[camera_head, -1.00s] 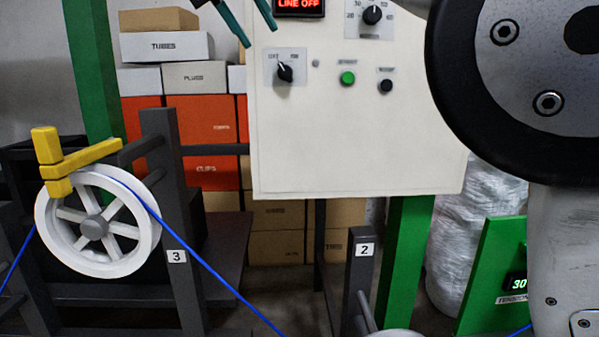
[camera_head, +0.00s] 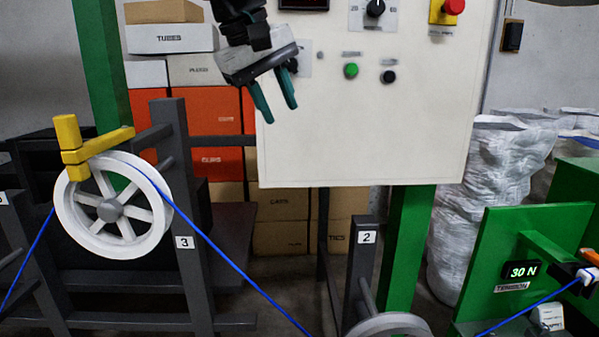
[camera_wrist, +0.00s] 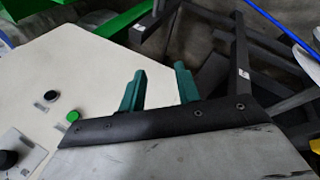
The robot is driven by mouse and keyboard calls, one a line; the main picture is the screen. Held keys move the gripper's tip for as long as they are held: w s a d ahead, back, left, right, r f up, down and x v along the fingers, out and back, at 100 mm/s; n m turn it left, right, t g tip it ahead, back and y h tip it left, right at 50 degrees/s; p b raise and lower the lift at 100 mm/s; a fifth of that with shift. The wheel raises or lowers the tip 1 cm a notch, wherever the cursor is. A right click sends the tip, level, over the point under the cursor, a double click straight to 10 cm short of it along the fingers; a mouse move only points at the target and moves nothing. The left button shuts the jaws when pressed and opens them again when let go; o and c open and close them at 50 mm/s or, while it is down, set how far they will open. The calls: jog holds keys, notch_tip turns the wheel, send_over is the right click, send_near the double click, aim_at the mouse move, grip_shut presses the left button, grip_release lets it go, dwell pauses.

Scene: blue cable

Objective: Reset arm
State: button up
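My gripper (camera_head: 277,104) hangs in front of the upper left of the white control panel (camera_head: 390,140) in the head view, its two teal fingers pointing down. The fingers are apart with nothing between them; in the wrist view my gripper (camera_wrist: 158,88) also shows open and empty. It partly covers the left knob (camera_head: 292,66) on the panel. The blue cable (camera_head: 228,258) runs over the white spoked wheel (camera_head: 112,208) at post 3 and down to the right, away from my gripper.
A yellow bracket (camera_head: 85,146) sits over the wheel. A green button (camera_head: 351,71), a black button (camera_head: 388,77) and a red stop button (camera_head: 453,6) are on the panel. The green tension stand (camera_head: 480,258) reads 30 N at right. Boxes (camera_head: 215,120) are stacked behind.

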jog(key=s+d+f+m+g+y, duration=0.1)
jog(key=s+d+f+m, duration=0.2)
jog(key=s+d+f, duration=0.9)
jog(key=s+d+f+m+g+y, duration=0.1)
jog(key=s+d+f+m+y, duration=0.1)
jog(key=s+d+f, duration=1)
jog(key=shift+s+d+f+m+y, duration=0.3)
jog(key=shift+s+d+m, duration=0.4)
jog(key=shift+d, duration=2.5)
